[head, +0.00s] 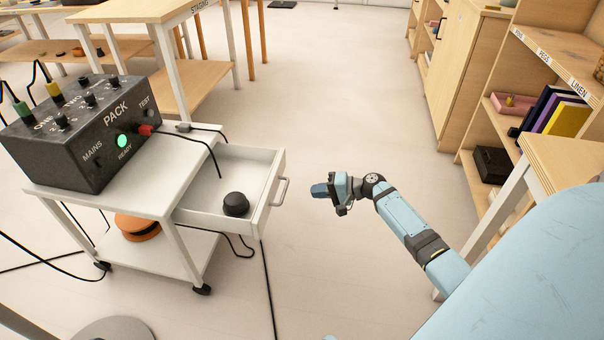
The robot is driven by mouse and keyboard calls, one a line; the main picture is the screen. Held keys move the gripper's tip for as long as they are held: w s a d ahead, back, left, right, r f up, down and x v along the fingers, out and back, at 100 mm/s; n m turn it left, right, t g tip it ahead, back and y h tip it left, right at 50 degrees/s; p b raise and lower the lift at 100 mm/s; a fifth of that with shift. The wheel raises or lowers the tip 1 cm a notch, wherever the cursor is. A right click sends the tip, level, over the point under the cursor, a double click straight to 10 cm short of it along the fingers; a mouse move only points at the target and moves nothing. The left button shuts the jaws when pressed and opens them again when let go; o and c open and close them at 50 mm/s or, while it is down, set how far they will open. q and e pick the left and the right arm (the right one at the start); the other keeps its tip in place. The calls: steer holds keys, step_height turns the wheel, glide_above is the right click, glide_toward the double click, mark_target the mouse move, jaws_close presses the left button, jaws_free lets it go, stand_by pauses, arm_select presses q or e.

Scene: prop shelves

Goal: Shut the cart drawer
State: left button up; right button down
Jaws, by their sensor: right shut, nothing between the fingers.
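The white cart (125,193) stands at the left on casters. Its drawer (266,196) is pulled out to the right and stands open, with a metal handle (281,191) on its front. A round black object (236,204) lies in the drawer. My right gripper (319,190) is shut and empty. It appears to the right of the drawer handle with a gap between them in the picture, its fingers pointing left toward the drawer front. My left gripper is not in view.
A black PACK box (92,131) with a lit green button sits on the cart top. Cables hang from the cart to the floor. An orange round thing (138,227) is on the lower shelf. Shelves (490,110) line the right. The floor (340,90) between is clear.

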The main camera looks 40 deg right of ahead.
mark_target(270, 192)
steer(key=b+x, duration=0.1)
steer(key=x, duration=0.2)
steer(key=b+x, duration=0.1)
steer(key=x, duration=0.3)
steer(key=b+x, duration=0.1)
steer(key=x, duration=0.3)
steer(key=shift+w+a+r+b, duration=0.15)
steer(key=shift+w+r+b, duration=0.05)
steer(key=shift+b, duration=0.1)
steer(key=shift+w+a, duration=0.35)
steer(key=shift+w, duration=0.1)
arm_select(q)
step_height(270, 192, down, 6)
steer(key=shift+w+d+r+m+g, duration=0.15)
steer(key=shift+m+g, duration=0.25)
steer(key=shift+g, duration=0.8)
arm_select(e)
steer(key=shift+r, duration=0.1)
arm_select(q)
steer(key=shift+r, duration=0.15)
arm_select(e)
steer(key=shift+w+a, duration=0.1)
steer(key=shift+a, duration=0.05)
